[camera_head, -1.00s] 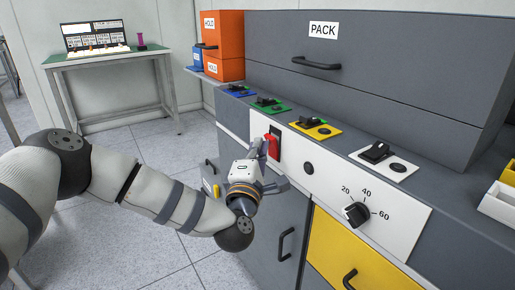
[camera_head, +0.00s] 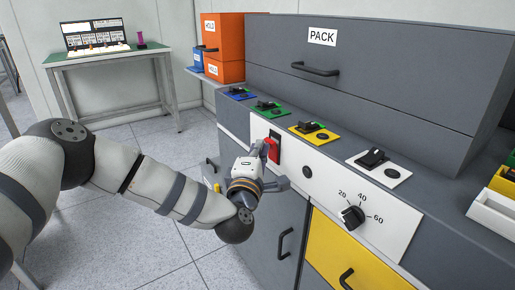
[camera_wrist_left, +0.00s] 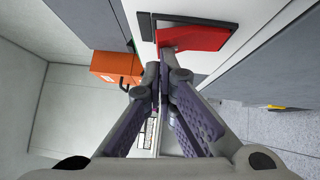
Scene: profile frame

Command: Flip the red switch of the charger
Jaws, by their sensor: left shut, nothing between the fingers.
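The red switch (camera_head: 273,151) sits on a dark plate on the white front panel of the charger (camera_head: 330,187). In the left wrist view the red switch (camera_wrist_left: 195,38) is a red lever standing out from its dark plate. My left gripper (camera_head: 264,148) is right beside the switch, on its left in the head view. In the left wrist view my left gripper (camera_wrist_left: 165,68) is shut and empty, its fingertips close to the lever's outer end. I cannot tell whether they touch it. My right gripper is not in view.
A black dial (camera_head: 353,216) and a round black button (camera_head: 307,172) are on the same panel. Several coloured plates with black switches line the ledge above. A grey drawer marked PACK (camera_head: 400,75) stands behind. Open floor (camera_head: 140,215) lies to the left.

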